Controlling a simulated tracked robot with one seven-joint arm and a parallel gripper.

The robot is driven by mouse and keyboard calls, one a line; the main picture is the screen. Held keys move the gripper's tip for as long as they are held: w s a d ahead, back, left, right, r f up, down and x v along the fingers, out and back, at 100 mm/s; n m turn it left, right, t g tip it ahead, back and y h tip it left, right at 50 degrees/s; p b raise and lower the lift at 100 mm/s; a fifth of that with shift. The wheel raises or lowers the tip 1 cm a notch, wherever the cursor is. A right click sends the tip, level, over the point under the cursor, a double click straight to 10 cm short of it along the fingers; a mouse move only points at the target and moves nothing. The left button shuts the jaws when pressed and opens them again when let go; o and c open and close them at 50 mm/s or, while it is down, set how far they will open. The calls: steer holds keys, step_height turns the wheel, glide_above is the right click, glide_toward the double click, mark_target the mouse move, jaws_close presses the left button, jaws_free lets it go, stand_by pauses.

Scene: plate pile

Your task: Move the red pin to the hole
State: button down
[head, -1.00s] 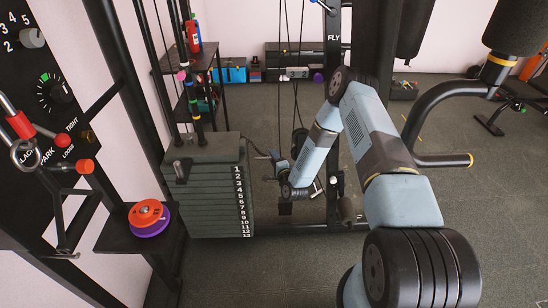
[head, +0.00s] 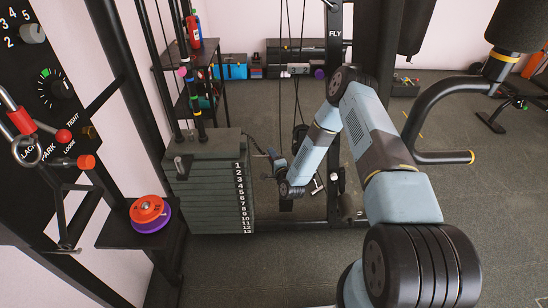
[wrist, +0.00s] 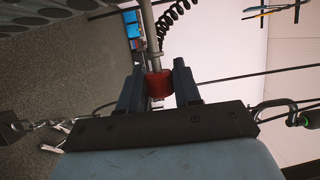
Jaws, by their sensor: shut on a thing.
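The red pin (wrist: 158,84) is between the two fingers of my gripper (wrist: 158,90) in the wrist view. The fingers are shut on its red body, and a metal shaft extends from it toward the top of the picture. In the head view my gripper (head: 273,165) is small and dark, just right of the weight stack (head: 205,195), with a gap between them. The pin cannot be made out there. The stack has a numbered strip (head: 242,200) on its right edge. The individual holes are too small to tell.
A dark coiled cord (wrist: 172,20) runs near the pin in the wrist view. A machine upright (head: 335,120) and cables stand behind my arm. Orange and purple discs (head: 150,217) lie on a small shelf at left. Open floor (head: 300,265) lies in front of the stack.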

steer(key=shift+w+a, duration=0.15)
steer(key=shift+a, duration=3.55)
stand_by(1.4)
steer(key=c, duration=0.7)
jaws_free()
steer(key=v, duration=0.7)
steer(key=shift+s, duration=0.25)
